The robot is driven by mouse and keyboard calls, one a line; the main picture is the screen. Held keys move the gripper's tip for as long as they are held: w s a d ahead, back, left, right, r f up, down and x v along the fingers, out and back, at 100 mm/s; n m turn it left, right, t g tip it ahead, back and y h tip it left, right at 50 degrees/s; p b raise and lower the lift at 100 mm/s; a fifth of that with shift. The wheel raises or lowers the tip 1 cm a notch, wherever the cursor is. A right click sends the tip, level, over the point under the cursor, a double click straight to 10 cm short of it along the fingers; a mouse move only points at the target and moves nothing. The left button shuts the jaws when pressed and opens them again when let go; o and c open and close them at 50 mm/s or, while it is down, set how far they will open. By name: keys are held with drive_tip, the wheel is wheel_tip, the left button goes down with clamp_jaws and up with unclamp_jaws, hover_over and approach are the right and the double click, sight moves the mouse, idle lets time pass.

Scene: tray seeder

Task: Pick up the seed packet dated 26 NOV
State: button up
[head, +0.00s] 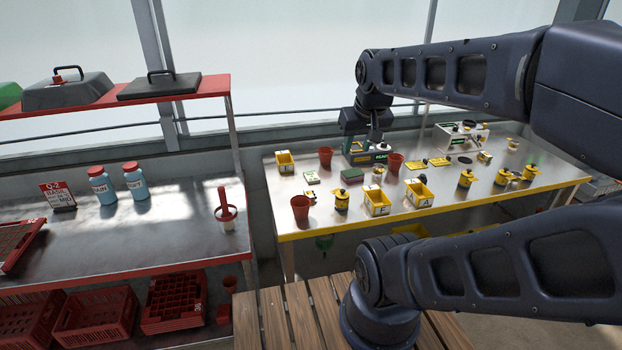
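Small flat items that may be seed packets lie on the yellow-edged table (480,206): a white and green one (312,177) at its left part. A green and dark block-like item (352,175) lies to the right of it. Two flat yellow pieces (427,163) lie further right. No date is legible at this size, so I cannot tell which is 26 NOV. My gripper (377,138) hangs over the back of this table, in front of a dark green-labelled box (370,157). Its fingers are too small and dark to tell open from shut.
Red pots (300,208), yellow bins (377,202) and small yellow containers (465,178) crowd the table. At left, a red-edged bench (140,250) holds blue bottles (135,180), a sign (58,196) and a red-handled tool in a white cup (227,212). A wooden slatted surface (290,315) is in front.

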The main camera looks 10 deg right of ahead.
idle(0.4)
drive_tip(key=o, duration=1.4)
